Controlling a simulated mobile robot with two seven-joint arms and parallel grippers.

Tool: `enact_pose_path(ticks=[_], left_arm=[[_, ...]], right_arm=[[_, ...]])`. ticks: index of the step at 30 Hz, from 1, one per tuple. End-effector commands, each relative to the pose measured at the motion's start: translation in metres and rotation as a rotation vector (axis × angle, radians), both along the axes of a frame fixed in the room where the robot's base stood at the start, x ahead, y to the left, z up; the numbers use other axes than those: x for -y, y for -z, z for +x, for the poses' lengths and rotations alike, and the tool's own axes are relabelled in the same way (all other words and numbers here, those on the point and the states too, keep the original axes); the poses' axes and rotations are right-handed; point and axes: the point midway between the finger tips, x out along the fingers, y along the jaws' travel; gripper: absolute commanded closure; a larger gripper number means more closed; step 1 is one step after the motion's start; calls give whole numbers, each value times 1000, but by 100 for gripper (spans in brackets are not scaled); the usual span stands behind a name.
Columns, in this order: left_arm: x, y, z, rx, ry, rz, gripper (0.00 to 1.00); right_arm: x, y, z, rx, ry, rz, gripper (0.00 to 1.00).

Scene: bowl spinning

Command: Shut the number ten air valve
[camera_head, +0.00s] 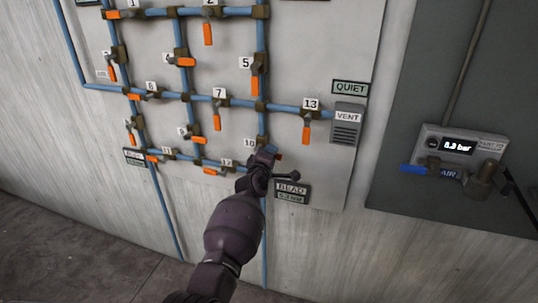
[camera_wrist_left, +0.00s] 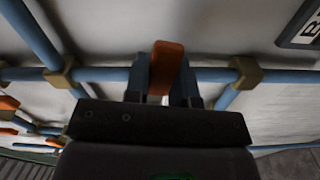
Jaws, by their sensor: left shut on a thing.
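The number 10 label (camera_head: 249,143) is on the wall panel beside a vertical blue pipe. My left gripper (camera_head: 272,153) is at that valve and largely hides it in the head view. In the left wrist view, an orange handle (camera_wrist_left: 166,65) stands between the two fingers of my left gripper (camera_wrist_left: 164,84), which is shut on it. There the handle lies across the blue pipe (camera_wrist_left: 105,74). Only a small orange end shows in the head view, so its exact turn is hard to tell. My right gripper is not in view.
Other orange-handled valves surround it, including number 12 (camera_head: 211,171), number 7 (camera_head: 217,122) and number 13 (camera_head: 306,134). A bleed plate (camera_head: 291,191) and a dark fitting sit just right of the gripper. An air gauge box (camera_head: 461,146) reads 0.3 or 8.3 bar, unclear.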

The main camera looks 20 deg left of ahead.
Motion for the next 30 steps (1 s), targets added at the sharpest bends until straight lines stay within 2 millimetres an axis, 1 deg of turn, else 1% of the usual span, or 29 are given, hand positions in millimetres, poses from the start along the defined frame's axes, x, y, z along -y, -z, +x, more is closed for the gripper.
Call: enact_pose_path(ticks=[1, 10, 19, 28, 29, 30], left_arm=[[0, -4, 0, 1, 0, -29, 100], [1, -8, 0, -4, 0, -157, 100], [1, -9, 0, -6, 0, -192, 100], [1, -9, 0, -5, 0, -196, 100], [1, -9, 0, -5, 0, -197, 72], [1, -9, 0, -5, 0, -197, 66]], right_arm=[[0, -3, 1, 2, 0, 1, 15], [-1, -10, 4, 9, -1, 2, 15], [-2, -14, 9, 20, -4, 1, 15], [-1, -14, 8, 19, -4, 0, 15], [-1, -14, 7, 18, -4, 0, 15], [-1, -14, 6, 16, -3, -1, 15]])
